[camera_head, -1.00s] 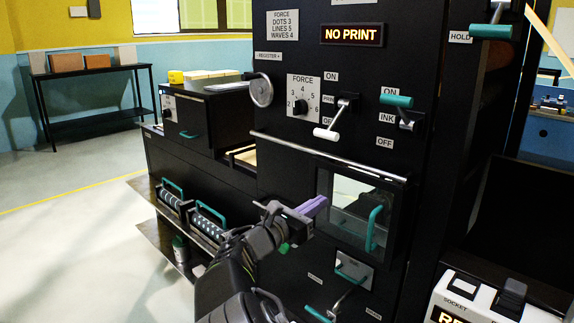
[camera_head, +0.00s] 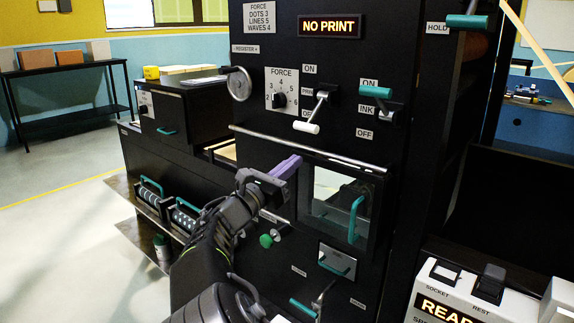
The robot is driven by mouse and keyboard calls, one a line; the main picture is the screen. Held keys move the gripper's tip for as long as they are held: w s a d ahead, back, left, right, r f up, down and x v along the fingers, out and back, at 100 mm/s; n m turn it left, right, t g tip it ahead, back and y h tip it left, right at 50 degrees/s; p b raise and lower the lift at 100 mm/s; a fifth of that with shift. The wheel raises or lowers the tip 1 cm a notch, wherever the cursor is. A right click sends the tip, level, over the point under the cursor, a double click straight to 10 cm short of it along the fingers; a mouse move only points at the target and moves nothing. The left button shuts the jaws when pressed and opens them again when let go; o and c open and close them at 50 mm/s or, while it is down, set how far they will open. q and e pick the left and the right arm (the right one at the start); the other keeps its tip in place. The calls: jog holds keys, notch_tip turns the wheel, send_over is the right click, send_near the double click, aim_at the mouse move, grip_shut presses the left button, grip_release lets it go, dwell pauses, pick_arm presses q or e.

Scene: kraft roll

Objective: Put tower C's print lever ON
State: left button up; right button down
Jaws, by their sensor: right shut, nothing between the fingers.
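The print lever (camera_head: 307,127) has a white handle on a metal arm and sits on the front of the black tower (camera_head: 265,110). Its handle points down, near the OFF label, below the ON label (camera_head: 309,69). The lit sign (camera_head: 331,26) above reads NO PRINT. No tower letter is readable. My right gripper (camera_head: 287,167), with purple fingers, is shut and empty, a little below and left of the white handle and apart from it. My left gripper is not in view.
A metal rail (camera_head: 300,148) crosses the tower just below the lever. The ink lever (camera_head: 376,92), with a teal handle, is to the right, up by its ON label. A force dial (camera_head: 279,98) is to the left. A windowed door (camera_head: 337,205) with a teal handle is below.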

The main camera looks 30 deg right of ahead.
aim_at(314, 115)
jog(key=w+d+r+p, duration=0.1)
jog(key=d+r+p, duration=0.1)
jog(key=d+r, duration=0.2)
jog(key=shift+w+r, duration=0.15)
jog(key=shift+r, duration=0.35)
